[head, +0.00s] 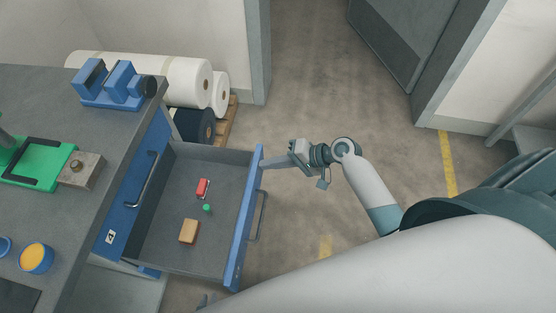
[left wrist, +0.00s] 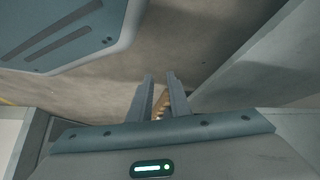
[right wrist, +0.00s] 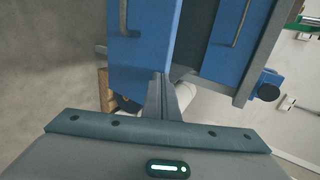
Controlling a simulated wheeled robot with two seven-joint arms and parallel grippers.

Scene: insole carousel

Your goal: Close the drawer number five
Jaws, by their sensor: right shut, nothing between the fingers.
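A deep grey drawer (head: 160,235) with a blue front (head: 240,230) and a bar handle (head: 257,215) stands pulled out from the workbench. Its number is not visible. My right gripper (head: 268,164) is shut and empty, its fingertips at the outer face of the drawer front near its far end; I cannot tell if they touch. The right wrist view shows these closed fingers (right wrist: 160,88) by the blue drawer front (right wrist: 150,45). My left gripper shows in the left wrist view with its fingers (left wrist: 160,80) apart and nothing held; in the head view it is mostly out of sight.
The drawer holds a red item (head: 203,187), a green piece (head: 207,208) and a tan block (head: 189,231). A closed blue drawer (head: 135,200) with a numbered label (head: 110,237) sits in the bench. Floor right of the drawer is clear.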

